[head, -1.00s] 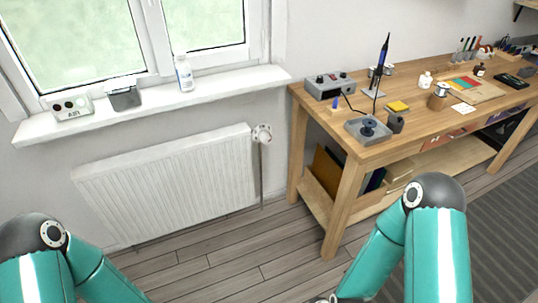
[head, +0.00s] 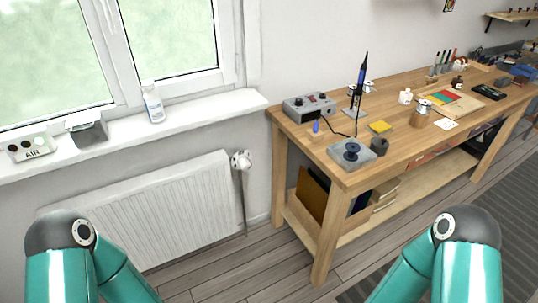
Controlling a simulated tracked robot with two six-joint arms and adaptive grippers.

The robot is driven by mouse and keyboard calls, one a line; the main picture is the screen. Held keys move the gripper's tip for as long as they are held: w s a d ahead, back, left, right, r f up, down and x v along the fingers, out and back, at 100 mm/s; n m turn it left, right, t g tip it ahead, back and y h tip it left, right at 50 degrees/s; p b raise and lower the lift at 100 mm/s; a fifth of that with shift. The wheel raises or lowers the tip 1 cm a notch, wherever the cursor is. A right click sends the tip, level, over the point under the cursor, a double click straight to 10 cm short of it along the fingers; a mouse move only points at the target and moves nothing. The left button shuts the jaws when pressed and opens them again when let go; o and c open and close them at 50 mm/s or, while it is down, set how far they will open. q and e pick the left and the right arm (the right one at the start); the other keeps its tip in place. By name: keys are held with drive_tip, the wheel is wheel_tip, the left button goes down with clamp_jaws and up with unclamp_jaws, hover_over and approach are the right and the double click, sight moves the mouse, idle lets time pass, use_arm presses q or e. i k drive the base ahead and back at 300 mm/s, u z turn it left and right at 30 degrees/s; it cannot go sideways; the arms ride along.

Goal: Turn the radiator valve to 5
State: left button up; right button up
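The radiator valve (head: 241,160) is a small white knob at the upper right corner of the white radiator (head: 170,205), on top of a thin vertical pipe. Its markings are too small to read. Both of my arms show only as teal links with dark joints, the left at the lower left and the right at the lower right. Neither gripper is in the picture. The left arm covers the radiator's lower left part. Nothing of mine touches the valve.
A wooden workbench (head: 335,172) with a soldering station (head: 309,107) and small tools stands right of the valve. The white windowsill (head: 200,113) above the radiator holds a white bottle (head: 153,103), a grey box (head: 87,129) and an air monitor (head: 30,147). Floor shows between radiator and bench.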

sight(244, 164)
drive_tip(key=z, duration=0.15)
drive_tip(key=i, duration=1.15)
drive_tip(key=u, duration=0.3)
